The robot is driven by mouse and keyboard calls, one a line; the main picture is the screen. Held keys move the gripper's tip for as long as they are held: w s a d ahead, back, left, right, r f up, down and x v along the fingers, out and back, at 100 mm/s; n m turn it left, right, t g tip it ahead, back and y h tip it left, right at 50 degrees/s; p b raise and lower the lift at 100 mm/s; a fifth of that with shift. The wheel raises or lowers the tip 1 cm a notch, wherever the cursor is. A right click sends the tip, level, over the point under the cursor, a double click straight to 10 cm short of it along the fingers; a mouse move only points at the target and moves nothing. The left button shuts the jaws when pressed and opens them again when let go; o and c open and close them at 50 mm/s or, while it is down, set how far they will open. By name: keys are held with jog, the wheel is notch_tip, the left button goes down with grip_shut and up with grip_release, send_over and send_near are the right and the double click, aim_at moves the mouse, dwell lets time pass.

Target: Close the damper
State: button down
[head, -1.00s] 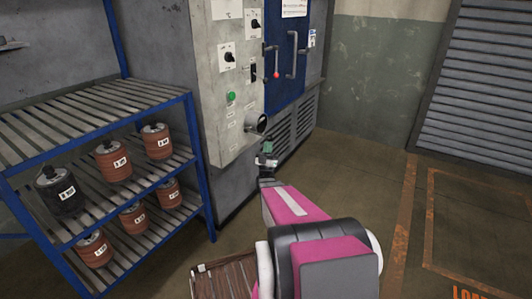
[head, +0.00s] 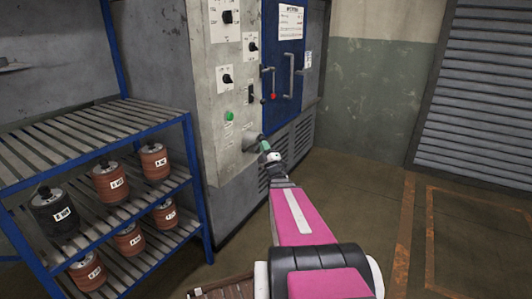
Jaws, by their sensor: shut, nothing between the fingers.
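A grey control panel (head: 207,120) stands on the front of a large grey cabinet. Low on its right side is a round damper control (head: 249,143), now mostly hidden behind my gripper. My gripper (head: 263,143) is shut with nothing in it, its tip at or right in front of this control. I cannot tell whether they touch, nor how far the control is turned. My pink arm reaches up to it from the bottom of the picture.
Above are black knobs (head: 227,78), a green button (head: 229,115) and a blue door (head: 283,45) with a handle and red-tipped lever (head: 272,96). A blue-framed rack (head: 190,160) with several labelled canisters stands left. Floor at right is clear.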

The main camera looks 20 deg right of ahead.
jog(key=shift+w+a+r, duration=0.1)
jog(key=shift+w+r, duration=0.1)
jog(key=shift+r, duration=0.35)
jog(key=shift+w+r+y, duration=0.15)
jog(key=shift+y, duration=0.15)
